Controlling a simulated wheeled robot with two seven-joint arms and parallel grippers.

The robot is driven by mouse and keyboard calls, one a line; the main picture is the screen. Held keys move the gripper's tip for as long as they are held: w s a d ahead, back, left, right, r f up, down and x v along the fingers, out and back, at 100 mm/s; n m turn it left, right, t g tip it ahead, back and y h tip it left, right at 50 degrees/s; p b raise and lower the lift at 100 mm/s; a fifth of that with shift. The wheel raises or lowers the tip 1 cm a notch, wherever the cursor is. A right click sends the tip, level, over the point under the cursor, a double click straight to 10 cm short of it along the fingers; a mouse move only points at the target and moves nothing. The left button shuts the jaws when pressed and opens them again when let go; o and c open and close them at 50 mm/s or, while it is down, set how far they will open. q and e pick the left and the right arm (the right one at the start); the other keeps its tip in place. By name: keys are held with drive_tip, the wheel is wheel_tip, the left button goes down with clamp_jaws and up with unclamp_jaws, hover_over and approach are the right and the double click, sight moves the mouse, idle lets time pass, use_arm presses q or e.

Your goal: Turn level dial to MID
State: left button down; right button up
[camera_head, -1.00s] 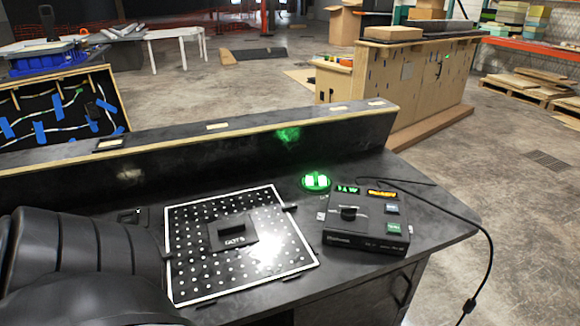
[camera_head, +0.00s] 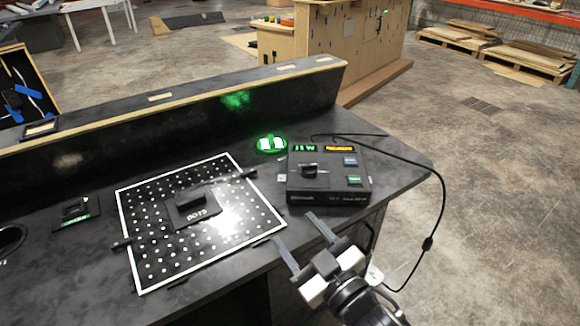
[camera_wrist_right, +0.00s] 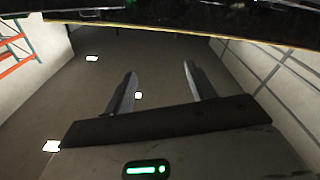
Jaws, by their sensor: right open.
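A black console box (camera_head: 328,178) stands on the dark bench right of centre in the head view. A black dial knob (camera_head: 309,170) sits on its top left part; its label and setting are too small to read. Another black knob (camera_head: 190,203) stands on a panel marked "DOTS" on a white-framed dotted board. I cannot tell from labels which one is the level dial. My right gripper (camera_head: 301,234) is open and empty, in front of and below the box, apart from both knobs. Its two fingers also show apart in the right wrist view (camera_wrist_right: 158,77). My left gripper is out of view.
The dotted board (camera_head: 130,236) lies left of the box. A low wall (camera_head: 170,118) runs along the bench's back. A black cable (camera_head: 435,215) hangs over the right edge. A small switch plate (camera_head: 75,210) lies at left.

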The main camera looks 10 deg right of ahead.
drive_tip(key=w+a+r+n+g+y+b, duration=0.1)
drive_tip(key=a+r+n+g+y, duration=0.55)
drive_tip(key=n, duration=0.55)
drive_tip(key=a+r+n+g+y+b, duration=0.1)
drive_tip(key=a+r+n+g+y, duration=0.4)
drive_tip(key=n+y, duration=0.5)
drive_tip(key=n+g+h+b, duration=0.2)
drive_tip(key=n+h, duration=0.4)
drive_tip(key=h, duration=1.7)
approach(310, 166)
drive_tip(key=x, duration=0.9)
drive_tip(key=shift+b, duration=0.4)
drive_tip(key=c, duration=1)
